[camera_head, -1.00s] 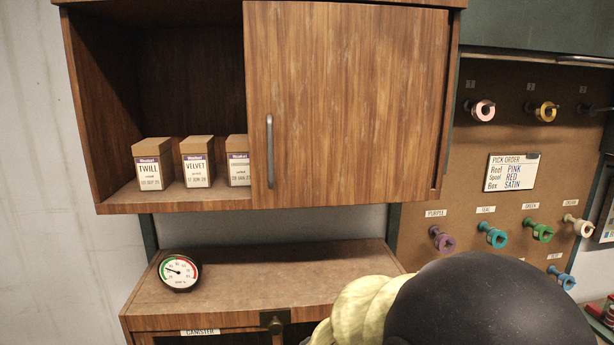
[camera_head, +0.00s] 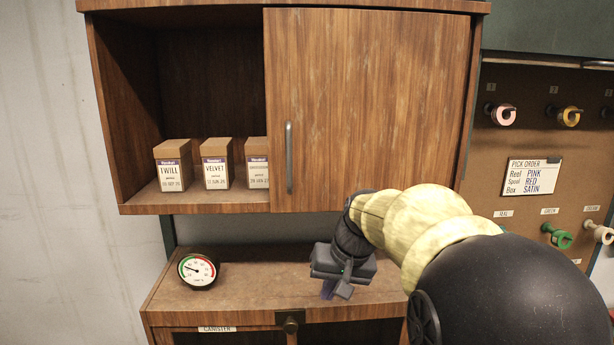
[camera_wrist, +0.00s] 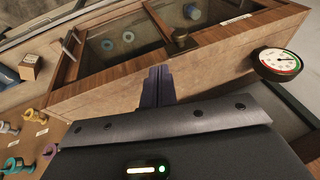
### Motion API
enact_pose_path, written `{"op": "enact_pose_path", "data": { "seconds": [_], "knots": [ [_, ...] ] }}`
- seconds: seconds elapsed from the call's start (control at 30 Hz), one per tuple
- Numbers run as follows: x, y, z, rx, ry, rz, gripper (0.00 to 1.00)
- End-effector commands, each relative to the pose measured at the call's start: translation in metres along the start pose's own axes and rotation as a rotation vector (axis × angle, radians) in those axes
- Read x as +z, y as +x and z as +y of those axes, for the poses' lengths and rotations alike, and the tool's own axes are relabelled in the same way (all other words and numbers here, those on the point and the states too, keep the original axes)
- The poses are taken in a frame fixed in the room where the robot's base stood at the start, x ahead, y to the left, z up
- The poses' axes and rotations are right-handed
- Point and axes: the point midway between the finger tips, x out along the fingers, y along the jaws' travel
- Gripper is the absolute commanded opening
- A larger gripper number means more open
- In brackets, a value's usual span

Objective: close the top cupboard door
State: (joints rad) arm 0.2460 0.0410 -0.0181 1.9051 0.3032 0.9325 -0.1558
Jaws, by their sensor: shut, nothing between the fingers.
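The top cupboard (camera_head: 108,110) has a wooden sliding door (camera_head: 365,100) over its right half. The left half stands open, with boxes inside. A vertical grey bar handle (camera_head: 289,158) sits near the door's left edge. My gripper (camera_head: 328,290) is below the door, near the top of the lower cabinet, right of and below the handle and apart from it. In the wrist view my fingers (camera_wrist: 157,75) are together and empty, with the lower cabinet behind them. The top cupboard does not show in the wrist view.
Boxes labelled TWILL (camera_head: 173,167) and VELVET (camera_head: 216,165) stand in the open half, beside a third box (camera_head: 257,163) partly behind the door. A round gauge (camera_head: 198,270) stands on the lower cabinet (camera_head: 245,290). A pegboard with spools (camera_head: 502,115) is at right.

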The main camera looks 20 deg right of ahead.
Motion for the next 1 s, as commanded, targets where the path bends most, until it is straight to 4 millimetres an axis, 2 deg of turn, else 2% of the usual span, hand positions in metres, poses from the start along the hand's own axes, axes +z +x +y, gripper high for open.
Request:
{"op": "enact_pose_path", "data": {
  "seconds": [0.03,0.2,0.4,0.5,0.6,0.67,1.0],
  "knots": [
    [-0.019,-0.026,0.0,-0.027,0.014,0.023,0.0],
    [-0.059,-0.105,-0.004,-0.129,0.018,0.074,0.0],
    [-0.084,-0.203,-0.011,-0.234,-0.044,0.141,0.0],
    [-0.085,-0.239,-0.015,-0.268,-0.084,0.164,0.0],
    [-0.084,-0.259,-0.017,-0.285,-0.113,0.175,0.0],
    [-0.084,-0.264,-0.018,-0.29,-0.122,0.178,0.0],
    [-0.083,-0.264,-0.018,-0.291,-0.123,0.177,0.0]
  ]
}}
